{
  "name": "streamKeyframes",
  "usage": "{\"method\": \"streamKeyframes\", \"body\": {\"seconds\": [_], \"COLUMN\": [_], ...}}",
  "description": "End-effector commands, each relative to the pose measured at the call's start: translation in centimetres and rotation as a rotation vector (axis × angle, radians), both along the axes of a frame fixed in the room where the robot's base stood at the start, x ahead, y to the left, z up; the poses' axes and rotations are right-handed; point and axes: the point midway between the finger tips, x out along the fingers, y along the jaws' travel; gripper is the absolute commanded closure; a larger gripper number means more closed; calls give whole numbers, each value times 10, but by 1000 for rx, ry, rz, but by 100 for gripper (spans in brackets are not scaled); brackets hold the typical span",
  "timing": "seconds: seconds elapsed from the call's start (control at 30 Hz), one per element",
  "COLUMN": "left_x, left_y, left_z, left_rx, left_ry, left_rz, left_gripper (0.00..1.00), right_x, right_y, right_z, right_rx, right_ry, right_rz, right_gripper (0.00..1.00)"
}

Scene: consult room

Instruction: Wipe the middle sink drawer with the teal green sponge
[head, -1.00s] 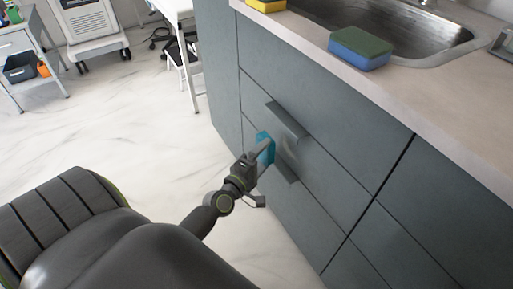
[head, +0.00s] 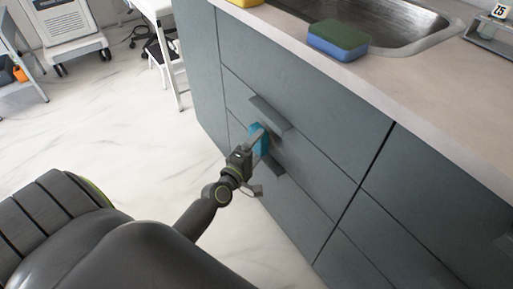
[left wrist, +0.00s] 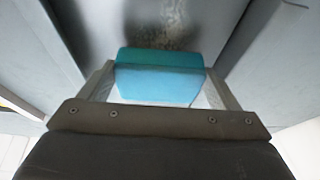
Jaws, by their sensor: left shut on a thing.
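The teal green sponge (head: 259,137) is held in my left gripper (head: 254,147), which is shut on it. In the left wrist view, the sponge (left wrist: 160,83) sits between the two fingers. The middle sink drawer (head: 318,160) is a grey front with a bar handle (head: 270,113) above the sponge. The sponge is at this front, between that handle and the lower drawer's handle (head: 271,166); contact is hard to tell. A dark smudge (left wrist: 168,22) shows on the front just beyond the sponge in the left wrist view. My right gripper is not in view.
Above is the countertop (head: 400,85) with a metal sink (head: 375,22) and a green-and-blue sponge (head: 338,39) near its edge. A yellow thing (head: 246,2) lies at the top. The floor (head: 140,125) left of the cabinet is open, with a white-legged table (head: 172,60) further back.

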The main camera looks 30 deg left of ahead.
Motion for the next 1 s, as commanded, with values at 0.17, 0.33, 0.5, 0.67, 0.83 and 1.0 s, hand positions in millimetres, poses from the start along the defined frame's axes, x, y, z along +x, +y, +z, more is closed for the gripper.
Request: {"method": "streamKeyframes", "body": {"seconds": [0.17,0.33,0.5,0.67,0.83,1.0], "left_x": [3,6,9,12,15,18], "left_y": [-1,-2,-4,-5,-6,-8], "left_z": [0,0,0,0,0,0], "left_rx": [0,-1,-1,-1,0,0], "left_ry": [0,-1,-1,0,0,-1], "left_rz": [0,0,0,0,0,0], "left_gripper": [52,52,52,52,52,52], "right_x": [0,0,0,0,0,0], "right_y": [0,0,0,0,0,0], "right_z": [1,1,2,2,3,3], "right_rx": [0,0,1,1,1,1], "right_ry": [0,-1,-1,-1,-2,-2], "right_rz": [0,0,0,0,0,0], "right_gripper": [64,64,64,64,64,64]}}
